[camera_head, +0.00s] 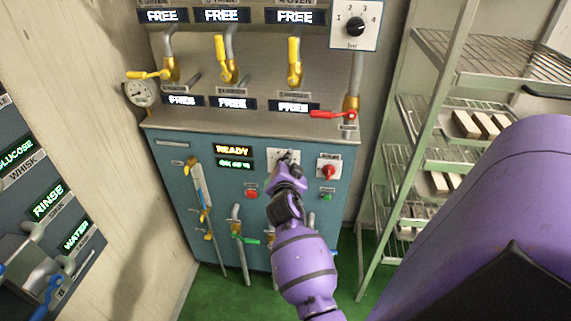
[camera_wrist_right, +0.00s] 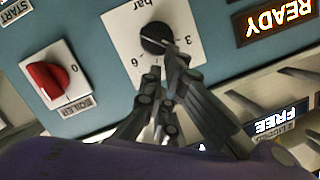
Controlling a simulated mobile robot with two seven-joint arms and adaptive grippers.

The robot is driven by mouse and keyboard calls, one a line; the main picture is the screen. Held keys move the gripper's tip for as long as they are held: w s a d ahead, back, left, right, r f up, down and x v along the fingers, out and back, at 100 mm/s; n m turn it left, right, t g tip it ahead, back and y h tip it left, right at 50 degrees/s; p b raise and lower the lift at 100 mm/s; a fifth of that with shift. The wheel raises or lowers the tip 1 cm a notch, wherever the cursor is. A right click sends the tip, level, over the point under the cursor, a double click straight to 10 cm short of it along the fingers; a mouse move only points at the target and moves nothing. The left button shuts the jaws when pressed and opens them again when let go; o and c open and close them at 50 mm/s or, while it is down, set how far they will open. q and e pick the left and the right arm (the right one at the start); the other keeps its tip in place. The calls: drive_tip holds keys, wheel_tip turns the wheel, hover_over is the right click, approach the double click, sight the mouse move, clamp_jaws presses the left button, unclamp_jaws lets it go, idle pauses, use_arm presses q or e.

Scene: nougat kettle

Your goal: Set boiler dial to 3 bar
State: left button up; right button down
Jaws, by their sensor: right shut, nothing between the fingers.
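A black dial (camera_wrist_right: 155,38) on a white plate (camera_wrist_right: 117,22) marked "bar" shows upside down in the right wrist view. Its numbers are partly hidden by my fingers. In the head view this plate (camera_head: 272,156) is on the blue cabinet, mostly behind my right gripper (camera_head: 287,163). My right gripper (camera_wrist_right: 165,64) is shut and empty, its fingertips at the lower edge of the dial in the wrist view. I cannot tell whether they touch it. My left gripper is not in view.
A red knob (camera_wrist_right: 46,80) with a "BOILER" label sits beside the plate; it also shows in the head view (camera_head: 327,171). Another bar dial (camera_head: 355,27) is higher up. Levers and pipes cover the cabinet (camera_head: 175,175). A rack (camera_head: 440,100) stands right.

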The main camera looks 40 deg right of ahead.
drive_tip(key=shift+w+a+n+g, duration=0.15)
drive_tip(key=shift+n+g, duration=0.25)
drive_tip(key=shift+n, duration=0.3)
drive_tip(key=shift+w+a+r+n+h, duration=0.1)
drive_tip(key=shift+w+a+n+h, duration=0.05)
drive_tip(key=shift+n+h, duration=0.15)
idle(1.7)
drive_tip(key=shift+r, duration=0.1)
idle(0.5)
